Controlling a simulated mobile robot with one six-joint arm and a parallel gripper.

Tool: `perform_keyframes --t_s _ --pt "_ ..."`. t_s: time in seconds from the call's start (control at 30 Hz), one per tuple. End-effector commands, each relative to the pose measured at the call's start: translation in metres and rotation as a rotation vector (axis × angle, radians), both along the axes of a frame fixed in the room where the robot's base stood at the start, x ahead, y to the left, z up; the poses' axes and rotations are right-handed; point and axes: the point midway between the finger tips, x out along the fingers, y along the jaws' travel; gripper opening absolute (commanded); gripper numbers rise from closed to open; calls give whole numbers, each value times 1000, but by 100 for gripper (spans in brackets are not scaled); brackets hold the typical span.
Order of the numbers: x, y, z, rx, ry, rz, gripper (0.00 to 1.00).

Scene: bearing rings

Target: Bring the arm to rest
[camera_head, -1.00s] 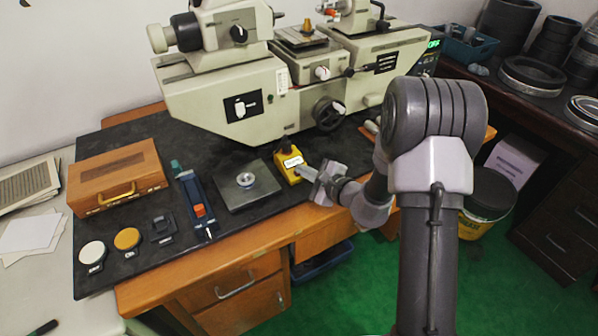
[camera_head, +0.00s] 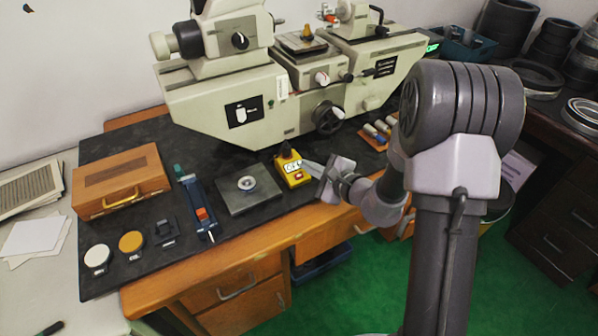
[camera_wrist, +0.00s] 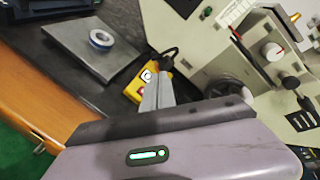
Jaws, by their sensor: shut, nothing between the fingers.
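My gripper (camera_head: 313,168) is shut and empty, with its fingers together. In the head view it hangs over the front part of the dark bench mat, just right of the yellow box (camera_head: 292,172). In the wrist view the closed fingers (camera_wrist: 157,92) reach up in front of the yellow box (camera_wrist: 136,90) and hide part of it. I cannot tell whether they touch it. My arm comes in from the right, bent at the elbow. A bearing ring (camera_head: 246,183) lies on the grey plate (camera_head: 262,202), left of the yellow box and apart from my gripper.
A large measuring machine (camera_head: 215,105) stands behind the gripper. Several small cylinders (camera_head: 376,132) lie behind my forearm. A wooden case (camera_head: 118,181), a blue holder (camera_head: 192,196) and round pads stand at left. Open green floor (camera_head: 385,275) lies before the bench.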

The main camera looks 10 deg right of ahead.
Motion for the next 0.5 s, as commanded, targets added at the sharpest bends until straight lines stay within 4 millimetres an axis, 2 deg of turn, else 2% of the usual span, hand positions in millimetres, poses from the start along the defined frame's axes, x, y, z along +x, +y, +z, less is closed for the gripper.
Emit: perform_keyframes --t_s 0.1,0.5 --pt "-4 -1 9 -1 0 0 0" --pt "-4 -1 9 -1 0 2 0"
